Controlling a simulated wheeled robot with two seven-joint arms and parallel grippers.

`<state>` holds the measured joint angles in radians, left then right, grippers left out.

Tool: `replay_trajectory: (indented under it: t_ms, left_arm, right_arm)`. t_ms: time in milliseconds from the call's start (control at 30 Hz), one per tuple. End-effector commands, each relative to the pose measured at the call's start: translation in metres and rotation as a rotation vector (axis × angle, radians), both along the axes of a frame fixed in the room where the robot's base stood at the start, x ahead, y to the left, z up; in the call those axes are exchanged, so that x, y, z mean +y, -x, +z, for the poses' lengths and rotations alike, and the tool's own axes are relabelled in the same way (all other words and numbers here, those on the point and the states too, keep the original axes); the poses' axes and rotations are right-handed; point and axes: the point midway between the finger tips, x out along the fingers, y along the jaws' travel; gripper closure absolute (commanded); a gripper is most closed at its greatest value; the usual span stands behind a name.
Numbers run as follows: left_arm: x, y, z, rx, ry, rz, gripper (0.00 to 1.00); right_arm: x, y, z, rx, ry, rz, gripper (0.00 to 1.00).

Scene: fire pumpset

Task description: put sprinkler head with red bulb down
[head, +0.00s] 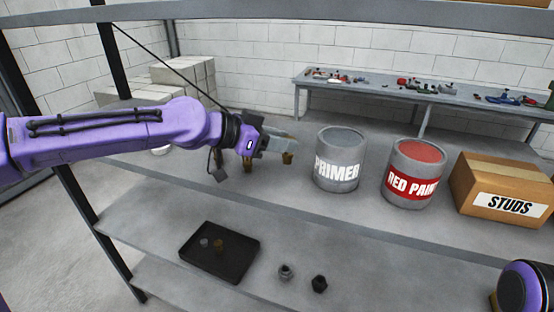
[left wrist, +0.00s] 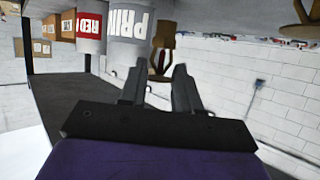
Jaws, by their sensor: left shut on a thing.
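My left gripper (head: 284,143) is over the upper grey shelf, left of the primer can. It is shut on a small brass sprinkler head (head: 288,158), which shows just below the fingertips. In the left wrist view, the picture is upside down, and the brass sprinkler head (left wrist: 161,58) sits between the two fingertips (left wrist: 158,76). I cannot make out its bulb colour or whether it touches the shelf. Another brass piece (head: 248,165) stands on the shelf below the gripper, partly hidden by it. A similar brown piece (left wrist: 297,22) shows at the wrist view's upper right.
The primer can (head: 340,160), the red paint can (head: 412,173) and a studs box (head: 505,188) stand right of the gripper. A black tray (head: 198,266) with two small pieces, a grey fitting (head: 286,272) and a black fitting (head: 319,283) are on the lower shelf.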

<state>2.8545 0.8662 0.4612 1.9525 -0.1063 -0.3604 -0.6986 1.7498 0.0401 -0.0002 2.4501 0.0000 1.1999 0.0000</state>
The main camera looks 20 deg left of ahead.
Motion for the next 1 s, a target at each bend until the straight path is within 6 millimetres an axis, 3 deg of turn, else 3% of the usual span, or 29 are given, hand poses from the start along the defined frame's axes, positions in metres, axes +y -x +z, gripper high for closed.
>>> replay_trajectory:
  t_ms: [33, 233, 400, 767, 800, 867, 1000]
  left_arm:
    - [0.005, -0.006, -0.002, 0.003, 0.006, 0.001, 1.00]
    - [0.018, -0.019, -0.026, 0.001, 0.003, 0.001, 1.00]
    - [0.018, -0.019, -0.054, -0.001, 0.001, 0.000, 1.00]
    - [0.018, -0.019, -0.062, -0.005, -0.001, 0.000, 1.00]
    - [0.018, -0.019, -0.061, -0.005, -0.001, 0.000, 0.61]
    - [0.018, -0.019, -0.060, -0.005, -0.001, -0.001, 0.42]
    - [0.018, -0.019, -0.060, -0.005, -0.001, -0.001, 0.42]
  right_arm:
    - [0.000, 0.000, 0.011, -0.001, 0.001, 0.000, 0.57]
    - [0.000, 0.000, 0.018, -0.001, -0.001, 0.000, 0.57]
    - [0.000, 0.000, 0.022, 0.000, 0.000, 0.000, 0.57]
    - [0.000, 0.000, 0.017, 0.000, 0.000, 0.000, 0.57]
    - [0.000, 0.000, 0.018, 0.000, 0.000, 0.000, 0.57]
    - [0.000, 0.000, 0.018, 0.000, 0.000, 0.000, 0.57]
    - [0.000, 0.000, 0.018, 0.000, 0.000, 0.000, 0.57]
